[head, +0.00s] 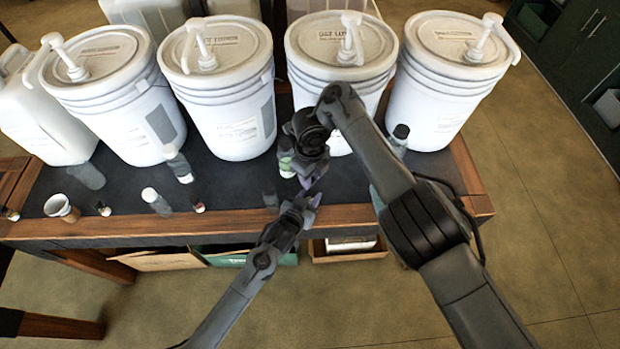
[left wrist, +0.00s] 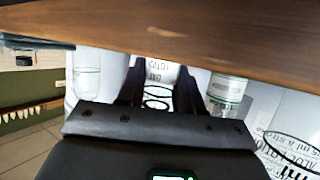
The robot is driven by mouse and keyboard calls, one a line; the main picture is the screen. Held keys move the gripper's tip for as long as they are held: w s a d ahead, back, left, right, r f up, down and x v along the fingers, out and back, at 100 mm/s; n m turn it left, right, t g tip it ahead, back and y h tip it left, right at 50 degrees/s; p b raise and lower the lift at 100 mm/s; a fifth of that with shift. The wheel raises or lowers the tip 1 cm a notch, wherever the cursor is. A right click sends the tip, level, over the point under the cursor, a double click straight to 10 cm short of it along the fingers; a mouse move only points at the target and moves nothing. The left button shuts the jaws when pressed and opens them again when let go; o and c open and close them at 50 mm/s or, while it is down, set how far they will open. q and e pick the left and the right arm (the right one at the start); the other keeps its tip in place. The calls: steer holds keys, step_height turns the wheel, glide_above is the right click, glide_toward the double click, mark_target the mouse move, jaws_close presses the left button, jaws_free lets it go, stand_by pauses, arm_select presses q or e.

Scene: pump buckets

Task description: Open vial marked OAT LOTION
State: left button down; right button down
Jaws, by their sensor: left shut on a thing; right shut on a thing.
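The fingers hide the vial and cap in the head view.
Several white pump buckets (head: 228,105) line the back of the dark table (head: 225,190). A green-labelled vial (left wrist: 228,90), a dark-capped bottle (head: 398,138), small bottles (head: 155,200) and a cup (head: 61,208) stand on it. A wooden rim (head: 130,232) runs along its front.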

arm_select(q)
steer(key=c, duration=0.7)
jaws_free()
steer(key=shift+o, duration=0.2)
